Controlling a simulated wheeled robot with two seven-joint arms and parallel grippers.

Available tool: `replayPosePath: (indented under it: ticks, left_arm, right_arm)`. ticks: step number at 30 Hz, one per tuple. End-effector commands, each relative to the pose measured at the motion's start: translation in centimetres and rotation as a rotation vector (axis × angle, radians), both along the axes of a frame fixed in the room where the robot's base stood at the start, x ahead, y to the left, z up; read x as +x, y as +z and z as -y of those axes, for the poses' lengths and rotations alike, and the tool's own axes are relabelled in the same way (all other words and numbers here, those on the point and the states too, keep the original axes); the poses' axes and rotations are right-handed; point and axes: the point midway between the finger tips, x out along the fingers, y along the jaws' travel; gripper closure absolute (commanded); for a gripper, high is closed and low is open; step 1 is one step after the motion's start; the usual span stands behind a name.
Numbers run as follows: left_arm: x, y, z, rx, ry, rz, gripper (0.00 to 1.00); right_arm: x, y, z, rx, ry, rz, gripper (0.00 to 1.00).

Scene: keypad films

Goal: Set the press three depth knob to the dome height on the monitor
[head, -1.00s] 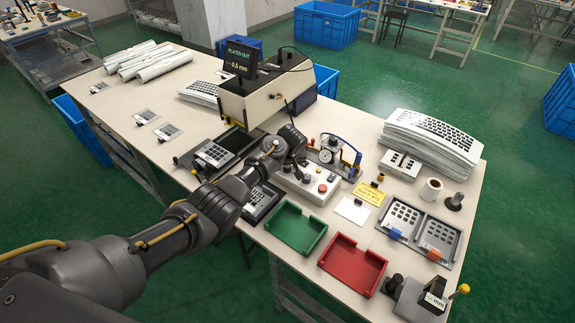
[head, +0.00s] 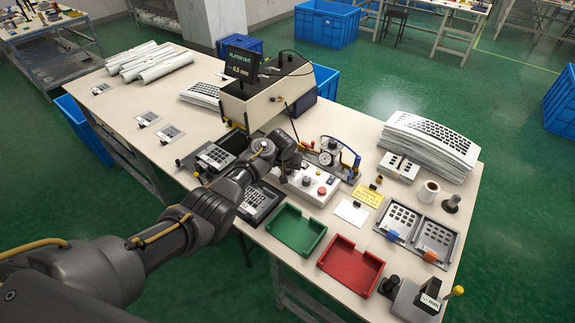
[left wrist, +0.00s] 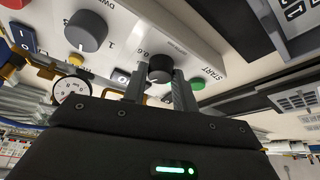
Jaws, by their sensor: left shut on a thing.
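My left gripper (left wrist: 160,84) is shut on a dark round knob (left wrist: 160,68) on the light control panel (left wrist: 125,45), with a finger on either side. A larger grey knob marked DWELL (left wrist: 86,30) and a green START button (left wrist: 196,83) flank it. In the head view, the left arm reaches the white control box (head: 318,193), and my wrist hides the held knob and its scale. The monitor (head: 241,64) on the press (head: 262,100) shows "PLATEN OUT" and a small value that looks like 0.5 mm. My right gripper is not in view.
A dial gauge (head: 326,157) stands just behind the control box. A green tray (head: 296,231) and a red tray (head: 351,266) lie in front. A yellow card (head: 368,196) and keypad plates (head: 437,238) lie to the right.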

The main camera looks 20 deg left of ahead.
Motion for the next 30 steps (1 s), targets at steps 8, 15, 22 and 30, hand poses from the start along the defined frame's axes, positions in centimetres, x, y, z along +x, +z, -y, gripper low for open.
replayPosePath:
  ticks: [8,15,22,30]
  left_arm:
    - [-0.01,0.01,-0.19,0.0,-0.211,-0.002,0.95]
    - [0.02,-0.06,-0.23,0.0,-0.334,-0.001,0.95]
    - [0.02,-0.06,-0.21,0.0,-0.39,-0.001,0.95]
    - [0.01,-0.07,-0.2,0.0,-0.402,-0.001,0.95]
  right_arm:
    - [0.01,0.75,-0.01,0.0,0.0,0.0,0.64]
    - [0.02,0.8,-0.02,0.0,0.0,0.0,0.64]
    - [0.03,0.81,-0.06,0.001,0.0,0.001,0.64]
    - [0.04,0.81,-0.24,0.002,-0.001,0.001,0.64]
